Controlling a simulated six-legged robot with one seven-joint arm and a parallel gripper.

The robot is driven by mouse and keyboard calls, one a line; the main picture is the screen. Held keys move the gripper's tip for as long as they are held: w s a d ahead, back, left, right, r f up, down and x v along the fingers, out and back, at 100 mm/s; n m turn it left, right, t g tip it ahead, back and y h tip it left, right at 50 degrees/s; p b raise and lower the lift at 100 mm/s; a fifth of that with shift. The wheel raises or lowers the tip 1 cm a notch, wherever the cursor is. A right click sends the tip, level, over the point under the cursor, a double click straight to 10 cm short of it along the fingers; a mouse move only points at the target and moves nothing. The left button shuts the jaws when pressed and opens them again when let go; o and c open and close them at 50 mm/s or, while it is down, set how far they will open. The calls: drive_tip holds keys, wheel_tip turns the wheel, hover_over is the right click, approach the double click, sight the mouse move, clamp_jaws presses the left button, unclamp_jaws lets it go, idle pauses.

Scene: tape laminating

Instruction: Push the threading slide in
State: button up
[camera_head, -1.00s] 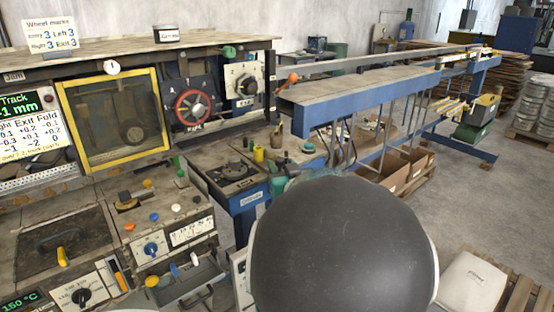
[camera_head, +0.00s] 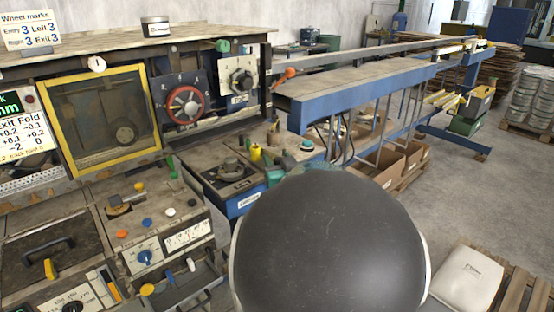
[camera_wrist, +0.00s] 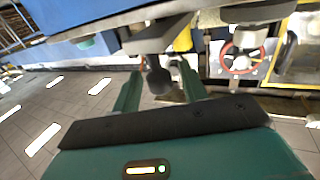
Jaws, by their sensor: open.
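My gripper (camera_wrist: 159,70) shows in the wrist view with its two green fingers apart. A dark rounded knob on a short stem (camera_wrist: 158,82) shows between the fingers; I cannot tell whether they touch it. It hangs from a grey bracket (camera_wrist: 158,37) under a blue-edged part. I cannot tell for sure whether this knob belongs to the threading slide. In the head view my dark rounded arm link covers the front middle, and the gripper's fingers are hidden there.
The machine has a red handwheel (camera_head: 187,104), also in the wrist view (camera_wrist: 242,58), and a yellow-framed window (camera_head: 103,120). An orange-knobbed lever (camera_head: 289,73) stands beside the long blue-edged beam (camera_head: 365,97). A blue-sided bench with a round fitting (camera_head: 231,168) lies left of my arm.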

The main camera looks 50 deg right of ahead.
sight(257, 149)
drive_tip(key=shift+w, duration=0.1)
drive_tip(key=shift+c, duration=1.1)
clamp_jaws()
drive_tip(key=w, duration=0.3)
drive_tip(key=w+d, duration=0.1)
drive_tip(key=w, duration=0.2)
drive_tip(key=w+d, duration=0.1)
drive_tip(key=w, duration=0.2)
drive_tip(key=shift+o, duration=1.1)
unclamp_jaws()
drive_tip(key=shift+w, duration=0.1)
